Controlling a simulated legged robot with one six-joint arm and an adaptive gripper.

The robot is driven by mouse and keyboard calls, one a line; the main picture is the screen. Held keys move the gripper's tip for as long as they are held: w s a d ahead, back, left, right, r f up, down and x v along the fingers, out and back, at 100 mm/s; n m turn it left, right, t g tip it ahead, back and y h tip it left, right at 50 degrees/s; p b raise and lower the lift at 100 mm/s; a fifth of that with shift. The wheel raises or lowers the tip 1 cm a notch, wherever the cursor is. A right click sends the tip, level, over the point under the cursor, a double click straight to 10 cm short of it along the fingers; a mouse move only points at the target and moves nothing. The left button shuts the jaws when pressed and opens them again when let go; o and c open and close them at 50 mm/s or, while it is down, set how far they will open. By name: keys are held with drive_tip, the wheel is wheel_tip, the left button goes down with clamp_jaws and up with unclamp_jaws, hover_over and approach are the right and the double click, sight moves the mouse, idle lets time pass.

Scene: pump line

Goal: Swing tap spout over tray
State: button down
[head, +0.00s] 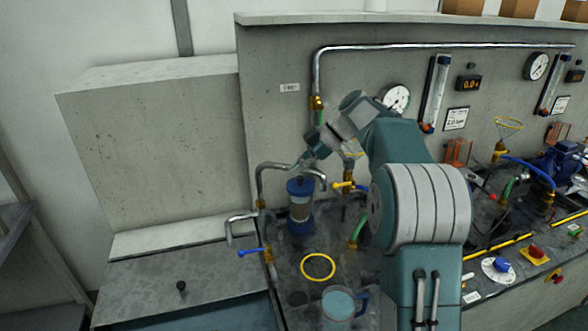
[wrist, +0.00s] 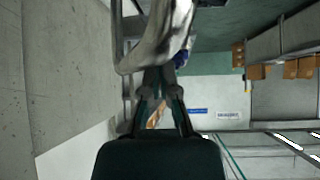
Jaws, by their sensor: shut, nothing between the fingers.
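A chrome tap spout (head: 259,185) rises from a brass fitting at the left of the bench and arches right, over a blue-capped clear cylinder. My gripper (head: 303,164) is at the top of this arch, close to the pipe; I cannot tell whether they touch. In the wrist view a blurred chrome pipe (wrist: 158,50) lies just beyond my gripper's fingertips (wrist: 160,78). The fingers look shut and empty. A second, lower bent chrome pipe (head: 229,232) points left beside a blue lever (head: 249,252). I cannot clearly pick out the tray.
A yellow ring (head: 318,267) and a blue-handled jug (head: 340,303) are on the bench front. A yellow-handled valve (head: 345,186) and a green hose (head: 357,232) stand close to my arm.

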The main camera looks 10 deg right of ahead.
drive_tip(key=shift+w, duration=0.8)
